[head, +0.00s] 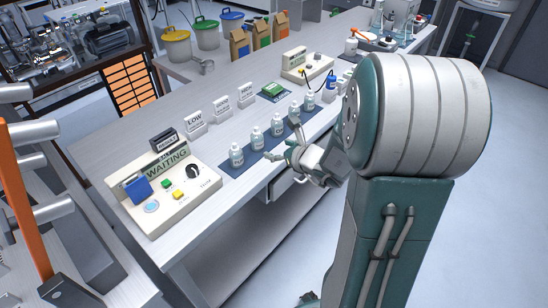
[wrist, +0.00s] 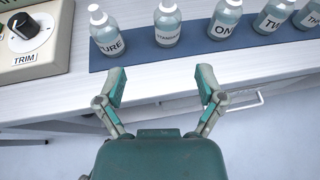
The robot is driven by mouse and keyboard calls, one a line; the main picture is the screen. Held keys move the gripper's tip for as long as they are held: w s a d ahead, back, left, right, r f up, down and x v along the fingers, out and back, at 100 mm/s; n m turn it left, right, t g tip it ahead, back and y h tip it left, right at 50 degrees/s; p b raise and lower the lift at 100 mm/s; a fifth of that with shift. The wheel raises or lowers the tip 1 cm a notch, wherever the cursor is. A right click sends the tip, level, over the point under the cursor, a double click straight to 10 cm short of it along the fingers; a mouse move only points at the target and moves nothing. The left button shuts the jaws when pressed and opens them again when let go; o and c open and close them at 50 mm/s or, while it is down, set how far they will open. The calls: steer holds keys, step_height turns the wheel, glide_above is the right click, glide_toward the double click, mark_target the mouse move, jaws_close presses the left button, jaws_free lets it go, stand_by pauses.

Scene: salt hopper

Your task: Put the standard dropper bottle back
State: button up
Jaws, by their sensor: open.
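The standard dropper bottle (wrist: 167,28), clear with a white cap and a label starting "STANDAR", stands upright on a blue mat (wrist: 140,58). It is second from the left in the row, and it also shows in the head view (head: 257,139). My gripper (wrist: 160,84) is open and empty in front of the mat's near edge. Its fingers point at the standard bottle and are apart from it, with the bottle roughly centred between them. In the head view my gripper (head: 281,141) is beside the row, over the bench's front edge.
A "PURE" bottle (wrist: 105,33) stands to the left and a bottle marked "ON" (wrist: 224,20) to the right, with more bottles beyond. A control box (head: 165,188) reading "WAITING" sits at the left. Labelled stands (head: 195,124) are behind the row. A drawer handle shows below the bench edge.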

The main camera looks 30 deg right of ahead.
steer(key=s+a+r+n+g+y, duration=0.25)
steer(key=s+a+r+n, duration=0.2)
steer(key=a+n, duration=0.4)
steer(key=s+a+r+n+g+y, duration=0.25)
steer(key=s+a+n+g, duration=0.2)
steer(key=a+n, duration=0.45)
steer(key=s+d+r+n+h, duration=0.2)
steer(key=s+n+h, duration=0.2)
steer(key=s+n, duration=0.2)
steer(key=s+d+r+n+h, duration=0.2)
steer(key=s+n+h, duration=0.2)
steer(key=s+n, duration=0.3)
steer(key=shift+d+r+n, duration=0.25)
steer(key=shift+r+n, duration=0.1)
steer(key=shift+n, duration=0.9)
